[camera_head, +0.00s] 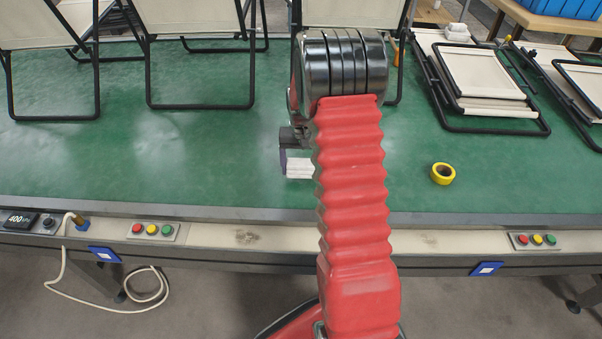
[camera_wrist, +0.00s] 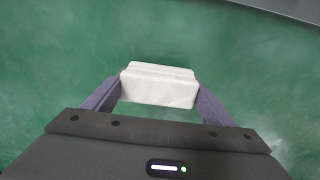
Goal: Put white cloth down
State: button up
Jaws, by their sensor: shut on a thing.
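The white cloth (camera_wrist: 158,86) is a folded, block-shaped bundle between the two purple fingers in the wrist view. My gripper (camera_wrist: 155,92) is shut on it, with one finger at each end. In the head view the cloth (camera_head: 299,168) shows as a small white piece beside a dark finger of my gripper (camera_head: 285,163), left of my red arm, which hides the rest. The cloth is over the green work surface (camera_head: 200,165); I cannot tell whether it touches it.
A yellow tape roll (camera_head: 442,174) lies right of my arm. Folded loungers (camera_head: 487,75) lie at the back right. Upright lounger frames (camera_head: 200,105) stand at the back left. Button panels (camera_head: 152,231) line the front rail. The green surface around the cloth is clear.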

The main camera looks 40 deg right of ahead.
aim_at(303, 175)
jog(key=shift+f, duration=1.45)
jog(key=shift+f, duration=0.25)
jog(key=o, duration=0.9)
jog(key=shift+s+f, duration=0.1)
jog(key=shift+o, duration=0.5)
jog(key=shift+s+f, duration=0.1)
jog(key=shift+s, duration=0.05)
jog(key=shift+d, duration=0.1)
jog(key=r, duration=1.1)
jog(key=shift+w+r, duration=0.25)
jog(key=shift+r, duration=0.7)
